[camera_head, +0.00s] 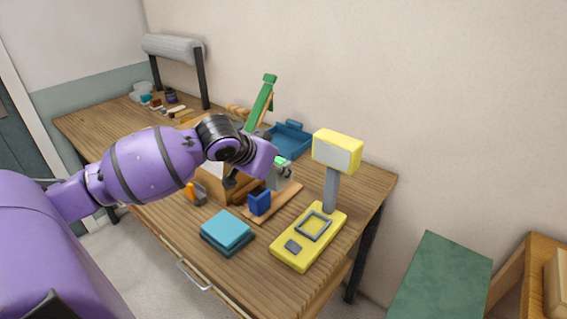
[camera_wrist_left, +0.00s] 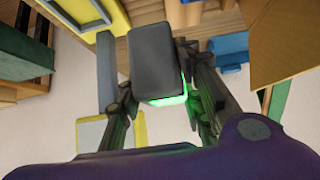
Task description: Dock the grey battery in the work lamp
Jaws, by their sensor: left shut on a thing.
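The work lamp (camera_head: 300,258) stands at the table's right end, with a yellow base, grey post and yellow head with a pale panel (camera_head: 335,153). A raised grey rectangular frame (camera_head: 313,225) is on its base. In the left wrist view the lamp's yellow base edge (camera_wrist_left: 88,10) is at the upper left. My left gripper (camera_wrist_left: 155,64) is shut on the grey battery (camera_wrist_left: 157,52), a dark block with a green glow along its lower edge. In the head view my wrist partly covers that area, left of the lamp post, so the grip is unclear. My right gripper is out of view.
A blue block (camera_head: 259,202) stands on a wooden board left of the lamp. A teal block (camera_head: 226,229) lies at the front edge. A blue tray (camera_head: 290,141) and green upright piece (camera_head: 262,98) are behind my arm. A green-topped surface (camera_head: 440,280) stands apart at right.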

